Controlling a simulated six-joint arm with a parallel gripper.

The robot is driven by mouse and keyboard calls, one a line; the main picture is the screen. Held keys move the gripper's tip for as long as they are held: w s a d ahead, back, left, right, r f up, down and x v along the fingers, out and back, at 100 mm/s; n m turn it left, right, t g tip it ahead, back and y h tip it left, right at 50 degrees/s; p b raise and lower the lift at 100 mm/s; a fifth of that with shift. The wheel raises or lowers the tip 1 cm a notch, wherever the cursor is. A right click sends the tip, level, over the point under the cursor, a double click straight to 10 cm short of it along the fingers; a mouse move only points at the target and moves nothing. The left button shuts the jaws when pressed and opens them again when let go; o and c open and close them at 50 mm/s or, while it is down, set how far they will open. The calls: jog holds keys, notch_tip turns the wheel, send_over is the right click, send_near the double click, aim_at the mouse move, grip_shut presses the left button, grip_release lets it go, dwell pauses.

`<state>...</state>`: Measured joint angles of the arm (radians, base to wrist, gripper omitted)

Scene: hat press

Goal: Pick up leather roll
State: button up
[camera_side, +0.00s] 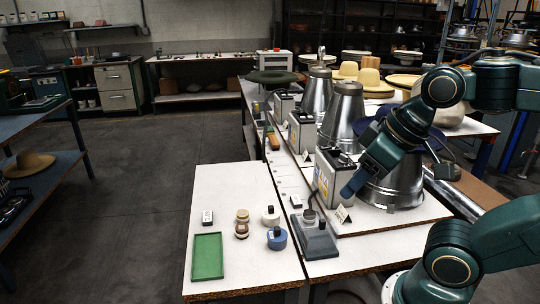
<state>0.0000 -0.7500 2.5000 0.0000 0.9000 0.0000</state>
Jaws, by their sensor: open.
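Two small brown and tan round items stand one behind the other on the white table. The nearer, darker brown one (241,231) looks most like the leather roll; the farther one is tan (242,215). They are too small to be sure which is the leather roll. My gripper (349,190) is at the end of the green arm, pointing down and left beside a grey control box, above and to the right of these items. It is open and apart from them. Its fingertips are hard to make out.
A grey device (317,242), control boxes (326,178) and metal hat presses (343,112) stand to the right.

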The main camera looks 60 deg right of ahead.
jog(key=m+g, duration=0.6)
jog(key=m, duration=1.7)
send_over(308, 213)
notch_tip(308, 213, down, 15)
jog(key=shift+s+a+f, duration=0.1)
jog(key=shift+f, duration=2)
jog(key=shift+s+a+f, duration=0.1)
jog(key=shift+f, duration=2)
jog(key=shift+f, duration=0.1)
jog(key=shift+w+d+f, duration=0.1)
jog(key=shift+d+f, duration=0.05)
jog(key=shift+f, duration=2.4)
